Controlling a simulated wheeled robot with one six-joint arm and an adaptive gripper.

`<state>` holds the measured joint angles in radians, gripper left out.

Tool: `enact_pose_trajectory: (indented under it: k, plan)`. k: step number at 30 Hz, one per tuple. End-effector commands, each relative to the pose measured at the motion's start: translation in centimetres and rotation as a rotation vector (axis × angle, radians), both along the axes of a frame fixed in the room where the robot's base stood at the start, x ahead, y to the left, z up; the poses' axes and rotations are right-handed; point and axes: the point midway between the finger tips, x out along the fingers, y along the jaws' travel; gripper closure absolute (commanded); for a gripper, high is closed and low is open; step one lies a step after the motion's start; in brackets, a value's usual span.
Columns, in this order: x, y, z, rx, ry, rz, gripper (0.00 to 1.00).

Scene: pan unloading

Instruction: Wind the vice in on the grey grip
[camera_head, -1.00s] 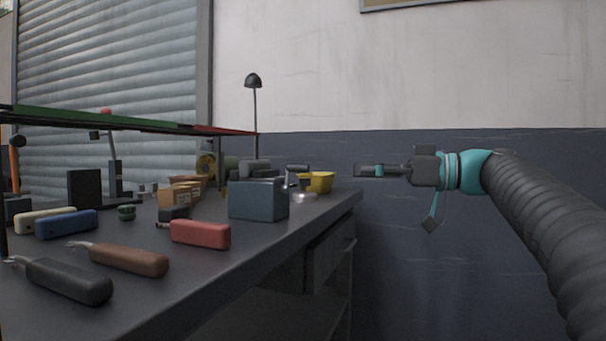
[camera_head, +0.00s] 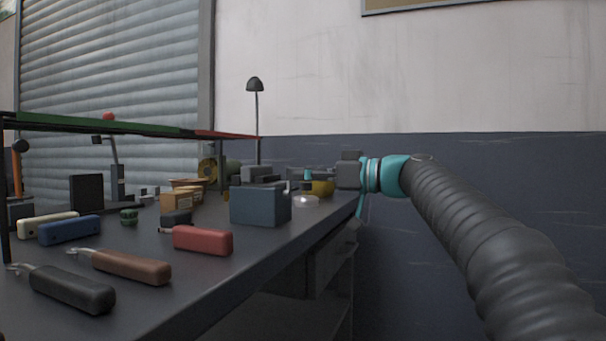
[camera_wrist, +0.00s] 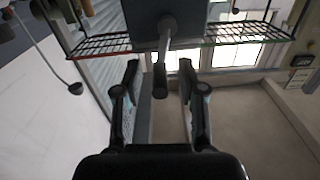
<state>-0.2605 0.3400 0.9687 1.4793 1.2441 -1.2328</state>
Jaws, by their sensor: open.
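The vice (camera_head: 257,172) shows in the head view as a grey shape on the bench, partly hidden behind a blue-grey box. In the wrist view a large dark grey block (camera_wrist: 146,22), apparently the vice, fills the top middle. My gripper (camera_wrist: 159,68) is open, one finger on each side of the grip, with gaps showing on both sides. In the head view my gripper (camera_head: 293,176) is level with the vice, at its right side.
The blue-grey box (camera_head: 258,206) stands in front of the vice. A yellow bowl (camera_head: 322,188) is partly hidden by my gripper. A red block (camera_head: 202,240) and screwdriver-like tools with brown (camera_head: 130,266) and black handles (camera_head: 72,289) lie nearer. A shelf (camera_head: 120,124) spans the left.

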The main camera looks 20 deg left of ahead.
Motion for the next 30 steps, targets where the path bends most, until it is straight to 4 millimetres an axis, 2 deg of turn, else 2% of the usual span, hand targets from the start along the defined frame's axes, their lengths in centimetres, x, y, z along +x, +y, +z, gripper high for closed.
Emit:
enact_pose_trajectory:
  k: [7,12,23,30]
  plan:
    - [0.0,0.05,0.01,0.0,0.0,0.0,0.6]
    - [-0.01,0.03,0.02,0.0,0.0,0.0,1.0]
    - [0.09,0.01,0.05,0.002,0.022,0.0,1.0]
    - [0.57,-0.03,0.03,0.011,0.133,0.0,1.0]
